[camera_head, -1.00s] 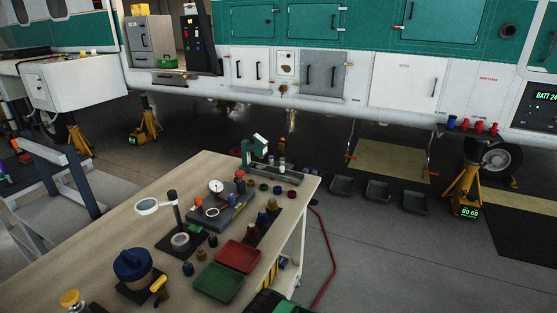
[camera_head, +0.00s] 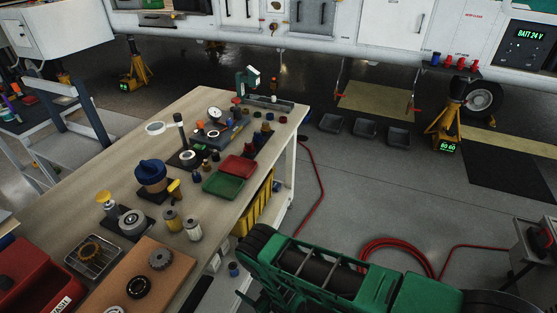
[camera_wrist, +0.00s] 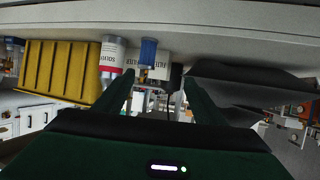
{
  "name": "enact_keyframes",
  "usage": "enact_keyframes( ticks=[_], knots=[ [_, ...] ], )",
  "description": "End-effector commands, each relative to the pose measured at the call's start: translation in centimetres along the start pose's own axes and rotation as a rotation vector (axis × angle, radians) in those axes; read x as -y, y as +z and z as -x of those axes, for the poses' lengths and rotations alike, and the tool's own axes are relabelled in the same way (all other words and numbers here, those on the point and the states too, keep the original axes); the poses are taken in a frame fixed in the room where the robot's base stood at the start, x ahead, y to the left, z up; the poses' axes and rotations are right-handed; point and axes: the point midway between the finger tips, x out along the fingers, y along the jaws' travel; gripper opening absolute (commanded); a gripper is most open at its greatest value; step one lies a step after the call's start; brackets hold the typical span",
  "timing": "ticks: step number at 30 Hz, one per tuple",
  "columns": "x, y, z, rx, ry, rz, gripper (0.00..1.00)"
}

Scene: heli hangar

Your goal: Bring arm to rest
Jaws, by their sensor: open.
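My green arm (camera_head: 335,280) stretches across the lower right of the head view, beside the right side of the workbench (camera_head: 95,185). My gripper (camera_wrist: 157,90) shows in the wrist view with its two dark green fingers apart and nothing between them. Beyond the fingers are a blue-topped container (camera_wrist: 148,52), a white bottle with a red band (camera_wrist: 111,58) and a yellow ribbed bin (camera_wrist: 60,68). The fingertips overlap these things in the picture; I cannot tell how near they are. The fingers cannot be made out in the head view.
The bench top holds a green tray (camera_head: 223,182), a red tray (camera_head: 238,167), a blue-lidded pot (camera_head: 151,175) and several small parts. A red hose (camera_head: 318,200) lies on the floor. A yellow jack (camera_head: 447,125) stands under the aircraft. Open floor lies right of the bench.

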Motion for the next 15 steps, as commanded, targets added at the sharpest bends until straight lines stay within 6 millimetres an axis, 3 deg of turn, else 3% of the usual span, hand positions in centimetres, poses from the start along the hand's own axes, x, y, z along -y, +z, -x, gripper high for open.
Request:
enact_keyframes(
  ticks=[1, 8, 15],
  knots=[
    [-0.9, -1.2, -0.6, -0.002, 0.013, -0.001, 0.64],
    [-4.2, -4.0, -1.5, 0.035, 0.066, -0.010, 0.64],
    [-8.4, -8.2, -2.4, 0.089, 0.132, -0.020, 0.64]
  ],
)
